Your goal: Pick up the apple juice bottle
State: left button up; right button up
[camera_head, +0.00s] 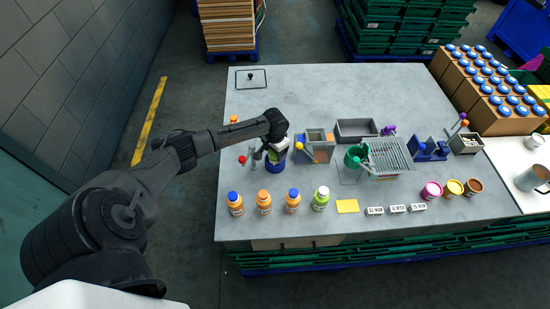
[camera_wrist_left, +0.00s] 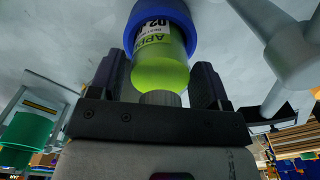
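The apple juice bottle (camera_wrist_left: 160,68) is yellow-green with a white label, and stands in a round blue holder (camera_wrist_left: 160,12). Its grey top (camera_wrist_left: 160,98) faces my gripper palm. In the head view the blue holder (camera_head: 275,168) shows at the table's left middle, with the bottle mostly hidden under my left gripper (camera_head: 275,145). In the left wrist view the left gripper's dark fingers (camera_wrist_left: 157,88) stand on either side of the bottle's upper part, apart, with no clear grip on it. My right gripper is not in view.

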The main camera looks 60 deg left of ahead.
pick_arm(q)
jog(key=c, duration=0.7)
jog(key=shift+c, duration=0.2)
jog(key=shift+r, duration=0.2)
